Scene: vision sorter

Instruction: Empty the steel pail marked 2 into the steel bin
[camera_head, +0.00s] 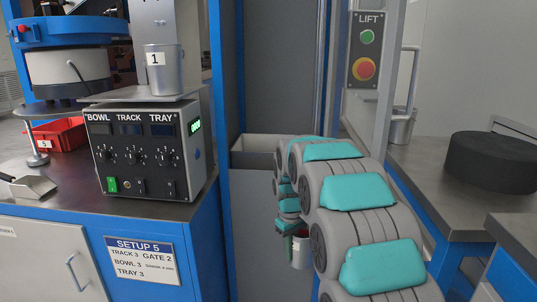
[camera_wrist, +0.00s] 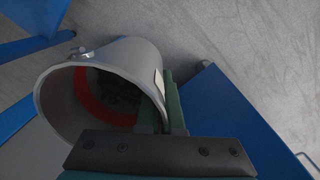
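My gripper (camera_wrist: 167,112) is shut on a steel pail (camera_wrist: 115,65) at its right side in the wrist view; its green fingers meet the wall near the rim. The pail's mouth faces the camera, with a red band and a dark area inside; I cannot tell what the dark area is. A pale label shows edge-on, its number unreadable. In the head view the pail (camera_head: 301,252) hangs low beside my arm, mostly hidden by it. A grey open-topped steel bin (camera_head: 258,143) stands within the blue frame, behind and above the pail; its inside is barely visible.
A pail marked 1 (camera_head: 163,75) stands on the plate above the control box (camera_head: 145,150). Another steel pail (camera_head: 402,126) is on the right bench, partly behind the lift post (camera_head: 388,75). A black round block (camera_head: 492,162) lies there. Blue cabinet edges flank my arm.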

